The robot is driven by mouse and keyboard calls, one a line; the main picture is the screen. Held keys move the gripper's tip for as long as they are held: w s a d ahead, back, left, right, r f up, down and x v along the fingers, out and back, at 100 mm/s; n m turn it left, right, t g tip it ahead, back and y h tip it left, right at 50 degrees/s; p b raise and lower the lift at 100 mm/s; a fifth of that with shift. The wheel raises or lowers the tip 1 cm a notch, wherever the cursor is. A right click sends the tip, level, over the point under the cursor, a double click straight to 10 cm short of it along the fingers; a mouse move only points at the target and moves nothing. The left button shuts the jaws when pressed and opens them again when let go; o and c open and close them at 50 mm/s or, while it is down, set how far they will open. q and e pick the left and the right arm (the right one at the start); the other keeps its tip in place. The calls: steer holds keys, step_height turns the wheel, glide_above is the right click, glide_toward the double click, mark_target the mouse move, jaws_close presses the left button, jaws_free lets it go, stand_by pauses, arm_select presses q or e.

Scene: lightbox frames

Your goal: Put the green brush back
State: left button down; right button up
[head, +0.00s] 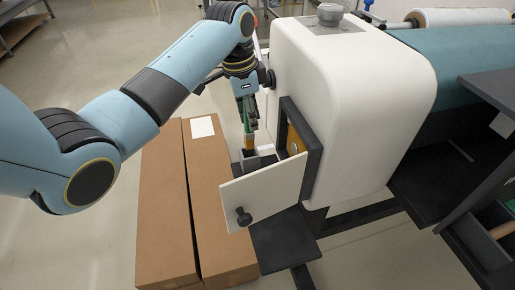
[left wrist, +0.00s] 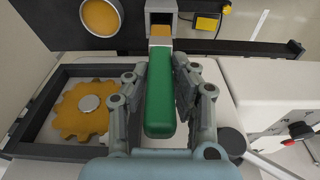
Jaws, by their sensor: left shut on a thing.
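The green brush (head: 247,122) is upright in my left gripper (head: 249,127), at the near side of the white machine. In the left wrist view its green handle (left wrist: 160,100) lies between the two fingers of the gripper (left wrist: 157,76), which is shut on it. The brush's yellow-tan end points down to a grey square holder (head: 251,161). In the left wrist view that end is at the mouth of the holder (left wrist: 161,7); I cannot tell how far inside it is. My right gripper is out of view.
The white machine (head: 350,85) has an open hatch door (head: 265,192) beside the holder. A yellow gear (left wrist: 78,112) shows inside the opening. Long cardboard boxes (head: 165,210) lie on the floor below. A dark shelf (head: 284,238) sticks out under the door.

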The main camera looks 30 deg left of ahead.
mark_target(244, 113)
arm_select(q)
step_height(244, 113, down, 8)
steer(key=shift+r, duration=0.2)
steer(key=c, duration=1.1)
jaws_free()
steer(key=r, duration=0.4)
steer(key=s+a+r, duration=0.1)
steer(key=r, duration=0.7)
steer(key=shift+s+a, duration=0.15)
steer(key=shift+s+f, duration=0.1)
